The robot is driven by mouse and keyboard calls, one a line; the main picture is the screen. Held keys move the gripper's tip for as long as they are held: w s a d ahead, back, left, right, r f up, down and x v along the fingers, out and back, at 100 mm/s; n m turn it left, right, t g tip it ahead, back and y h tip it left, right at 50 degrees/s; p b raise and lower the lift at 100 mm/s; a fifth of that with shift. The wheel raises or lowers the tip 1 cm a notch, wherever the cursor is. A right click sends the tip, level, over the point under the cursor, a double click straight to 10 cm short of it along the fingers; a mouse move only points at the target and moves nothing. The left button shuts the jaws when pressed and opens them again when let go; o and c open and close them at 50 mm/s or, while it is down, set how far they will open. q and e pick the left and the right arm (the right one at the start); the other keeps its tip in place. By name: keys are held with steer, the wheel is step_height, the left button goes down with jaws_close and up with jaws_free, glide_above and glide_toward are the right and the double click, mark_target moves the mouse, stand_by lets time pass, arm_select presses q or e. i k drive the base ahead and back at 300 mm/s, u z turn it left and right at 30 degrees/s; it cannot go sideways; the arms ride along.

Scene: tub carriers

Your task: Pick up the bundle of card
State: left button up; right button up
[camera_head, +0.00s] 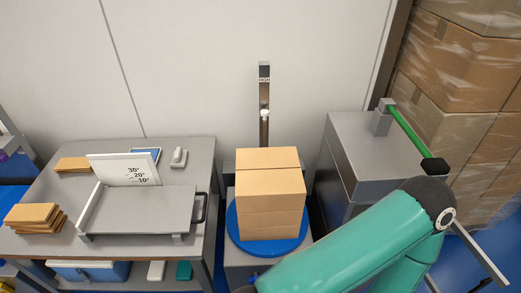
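A loose-edged stack of flat brown card (36,217) lies at the left front of the grey table. A smaller flat stack of brown card (73,164) lies at the table's back left. I cannot tell which of these is the bundle. My teal arm crosses the lower right of the view, with its black elbow at the right. Its forearm runs down to the left, to the bottom edge. Neither of my grippers shows, and no left arm is in view.
A brown carton stack (270,195) stands on a blue round plate (237,237). The grey table (195,150) holds a metal tray-like stand (150,210) and a white angle board (125,168). A grey cabinet (365,150) with a green lever (410,130) stands right, before wrapped cartons (455,70).

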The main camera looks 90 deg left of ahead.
mark_target(41, 218)
steer(key=z, duration=0.5)
steer(key=i, duration=0.2)
steer(key=u, duration=2.55)
steer(key=i, duration=0.2)
steer(key=u, duration=2)
steer(key=i, duration=0.25)
steer(key=u, duration=1.1)
steer(key=k, duration=0.4)
steer(key=u, duration=0.6)
steer(key=i, duration=1.45)
steer(key=z, duration=0.55)
